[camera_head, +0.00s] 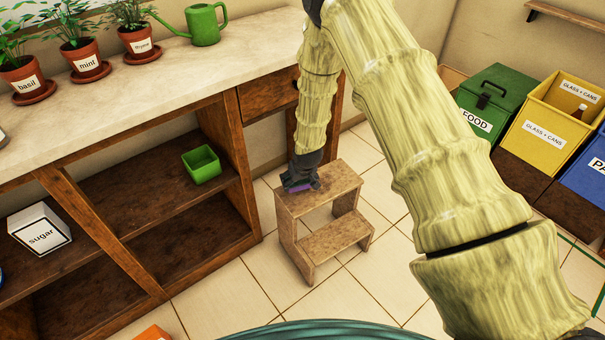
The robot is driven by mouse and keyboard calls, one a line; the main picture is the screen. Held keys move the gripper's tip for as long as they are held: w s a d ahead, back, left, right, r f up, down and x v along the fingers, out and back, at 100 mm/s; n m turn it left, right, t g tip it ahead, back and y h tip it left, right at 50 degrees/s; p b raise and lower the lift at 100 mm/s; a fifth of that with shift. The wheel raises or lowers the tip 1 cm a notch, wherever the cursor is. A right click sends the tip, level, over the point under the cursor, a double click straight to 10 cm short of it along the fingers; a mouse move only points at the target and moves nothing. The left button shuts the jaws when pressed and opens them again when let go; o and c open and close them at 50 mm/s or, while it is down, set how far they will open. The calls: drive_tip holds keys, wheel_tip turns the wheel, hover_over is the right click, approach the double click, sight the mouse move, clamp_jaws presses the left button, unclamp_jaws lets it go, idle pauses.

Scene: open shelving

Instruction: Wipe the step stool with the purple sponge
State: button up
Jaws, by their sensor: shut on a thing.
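The wooden step stool (333,238) stands on the tiled floor beside the open shelving, with a top step and a lower front step. My gripper (301,185) points down at the left part of the top step. It is shut on the purple sponge (299,188), of which only a thin purple edge shows under the fingers. The sponge is at the top surface and appears to touch it, but the contact itself is hidden by the gripper. The right part of the top step and the lower step are bare.
Open wooden shelving (247,180) stands close to the stool's left, with a green square container (201,164) and a sugar box (40,228). Potted herbs and a green watering can (205,25) stand on the counter. Bins (552,118) line the right.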

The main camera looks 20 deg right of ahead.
drive_tip(key=shift+r+p, duration=1.15)
drive_tip(key=shift+r, duration=0.85)
